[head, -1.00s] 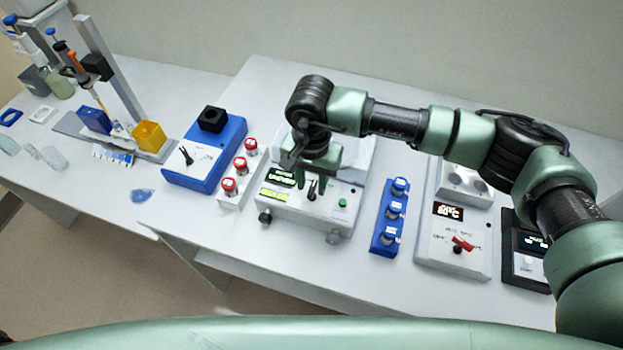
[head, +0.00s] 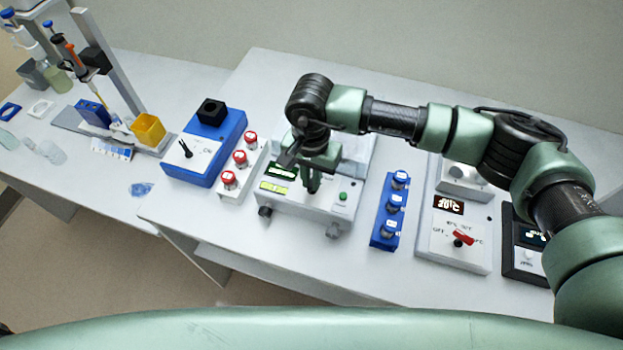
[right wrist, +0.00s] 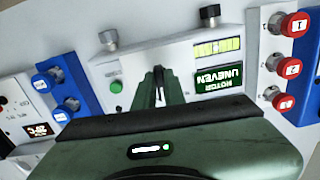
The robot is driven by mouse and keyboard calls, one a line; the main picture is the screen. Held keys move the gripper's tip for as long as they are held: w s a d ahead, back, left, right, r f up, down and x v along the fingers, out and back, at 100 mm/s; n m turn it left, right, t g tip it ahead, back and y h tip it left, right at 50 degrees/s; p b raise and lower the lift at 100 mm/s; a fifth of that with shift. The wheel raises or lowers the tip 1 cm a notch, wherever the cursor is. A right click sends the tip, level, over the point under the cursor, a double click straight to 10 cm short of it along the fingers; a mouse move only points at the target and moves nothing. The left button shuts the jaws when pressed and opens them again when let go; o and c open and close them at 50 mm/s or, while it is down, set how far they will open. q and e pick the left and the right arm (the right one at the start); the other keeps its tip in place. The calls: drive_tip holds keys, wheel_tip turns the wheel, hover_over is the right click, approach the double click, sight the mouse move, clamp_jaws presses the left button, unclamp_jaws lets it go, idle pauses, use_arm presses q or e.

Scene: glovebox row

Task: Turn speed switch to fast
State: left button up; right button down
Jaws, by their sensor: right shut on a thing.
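My right gripper (head: 312,186) is over the front panel of the white and grey machine (head: 285,208) in the middle of the bench. In the right wrist view its fingers (right wrist: 159,80) are shut on the black switch (right wrist: 159,95) of that panel; they cover most of it, and I cannot read its setting. The machine's dark display (right wrist: 221,80) reads "ROTOR UNEVEN", upside down in this view. A green button (head: 343,196) is beside the switch. Another black switch (head: 186,149) is on the blue device (head: 218,155) to the left, clear of the gripper. My left gripper is not in view.
Further right is a white unit with a red switch (head: 463,238). Pipettes and a yellow box (head: 149,131) stand far left.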

sight(310, 183)
drive_tip(key=m+b, duration=0.1)
drive_tip(key=b, duration=0.1)
drive_tip(key=m+b, duration=0.1)
drive_tip(key=b, duration=0.1)
drive_tip(key=m+b, duration=0.2)
drive_tip(key=shift+a+f, duration=0.1)
drive_tip(key=shift+f, duration=0.15)
drive_tip(key=shift+r+m+b, duration=0.2)
drive_tip(key=shift+m+b, duration=0.6)
drive_tip(key=shift+b, duration=0.15)
drive_tip(key=shift+w+r, duration=0.1)
drive_tip(key=c, duration=1.5)
unclamp_jaws()
drive_tip(key=shift+r, duration=0.4)
wheel_tip(310, 183, up, 7)
drive_tip(key=shift+f+b, duration=0.1)
drive_tip(key=shift+b, duration=1.15)
